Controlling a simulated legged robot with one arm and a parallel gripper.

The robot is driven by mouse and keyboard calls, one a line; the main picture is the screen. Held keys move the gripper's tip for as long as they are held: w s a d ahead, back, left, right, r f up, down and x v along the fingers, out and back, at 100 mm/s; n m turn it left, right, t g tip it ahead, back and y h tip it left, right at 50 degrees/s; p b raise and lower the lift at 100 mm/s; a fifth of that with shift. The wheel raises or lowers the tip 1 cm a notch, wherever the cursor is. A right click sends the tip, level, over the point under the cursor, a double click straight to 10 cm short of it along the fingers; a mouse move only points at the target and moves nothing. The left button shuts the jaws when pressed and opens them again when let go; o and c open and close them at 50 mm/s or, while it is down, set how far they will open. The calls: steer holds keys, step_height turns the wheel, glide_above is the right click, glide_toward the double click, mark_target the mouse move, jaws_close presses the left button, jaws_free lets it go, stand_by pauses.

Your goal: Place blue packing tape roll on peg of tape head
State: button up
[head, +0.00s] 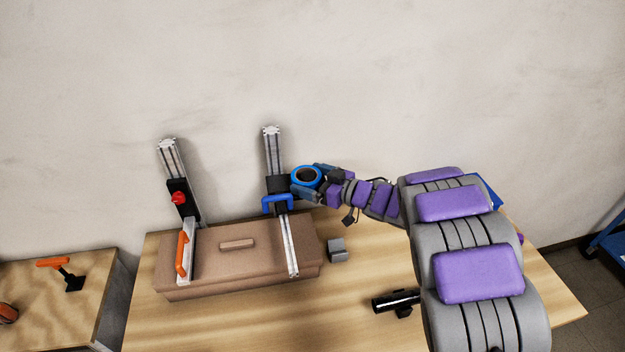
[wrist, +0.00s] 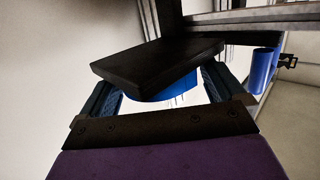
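The blue packing tape roll (head: 306,177) is a blue ring with a dark centre, held up above the table beside the right upright. My gripper (head: 309,182) reaches in from the right, with its fingers on both sides of the roll. In the wrist view, a blue part of the roll (wrist: 168,90) shows between the fingers, partly covered by a dark plate. The tape head (head: 277,186) appears to be the black block on the right metal upright, just left of the roll, with a blue handle (head: 278,203) below it. I cannot make out its peg.
A brown box (head: 215,262) stands under both uprights. The left upright (head: 170,160) carries a black block with a red knob (head: 179,198) and an orange handle (head: 182,254). A small grey block (head: 337,249) and a black cylinder (head: 396,300) lie on the wooden table (head: 350,285).

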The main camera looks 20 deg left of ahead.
steer(key=shift+v, duration=1.05)
steer(key=p+v, duration=0.2)
steer(key=v, duration=0.8)
steer(key=shift+d+r, duration=0.15)
steer(key=shift+d, duration=0.15)
steer(key=shift+a, duration=0.1)
